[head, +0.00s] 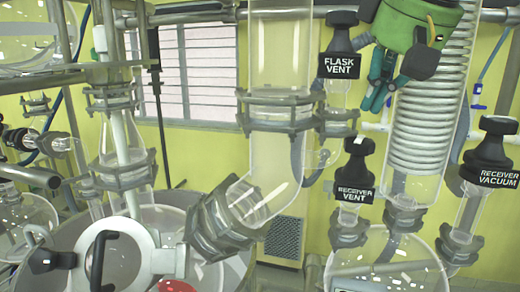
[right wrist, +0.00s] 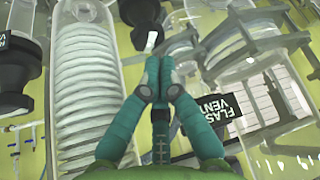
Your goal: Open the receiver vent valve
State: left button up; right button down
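The receiver vent valve (head: 357,168) is a black knob with a white mark on top and a "RECEIVER VENT" label, upright on a glass neck. In the right wrist view the black knob with a white tip (right wrist: 138,12) beyond my fingertips looks like the same valve. My right gripper (head: 374,103), green with teal fingers, points down above and slightly right of the valve, apparently apart from it. In the right wrist view its fingertips (right wrist: 159,62) look close together with nothing seen between them. Their separation in depth is unclear. My left gripper is not in view.
The flask vent valve (head: 340,66) stands close left and above. The receiver vacuum valve (head: 490,155) is at the right. A coiled glass condenser (head: 432,130) stands just behind my right gripper. A wide glass tube (head: 283,45) and metal clamps crowd the left.

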aim_at(371, 141)
jog(key=f, duration=0.3)
jog(key=shift+w+d+f+b, duration=0.35)
jog(key=shift+w, duration=0.05)
jog(key=f+b, duration=0.2)
jog(key=f, duration=0.1)
jog(key=shift+s+a+f, duration=0.1)
jog(key=shift+s+a, duration=0.05)
jog(key=shift+a, duration=0.05)
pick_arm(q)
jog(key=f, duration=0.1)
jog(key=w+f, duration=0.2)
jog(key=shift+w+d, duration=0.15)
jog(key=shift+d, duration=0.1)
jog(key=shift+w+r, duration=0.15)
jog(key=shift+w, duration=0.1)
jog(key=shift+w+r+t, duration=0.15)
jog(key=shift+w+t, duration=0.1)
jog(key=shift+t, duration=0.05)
pick_arm(e)
jog(key=shift+d, duration=0.1)
pick_arm(q)
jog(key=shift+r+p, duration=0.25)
jog(key=shift+p, duration=0.1)
pick_arm(e)
jog(key=shift+d, duration=0.1)
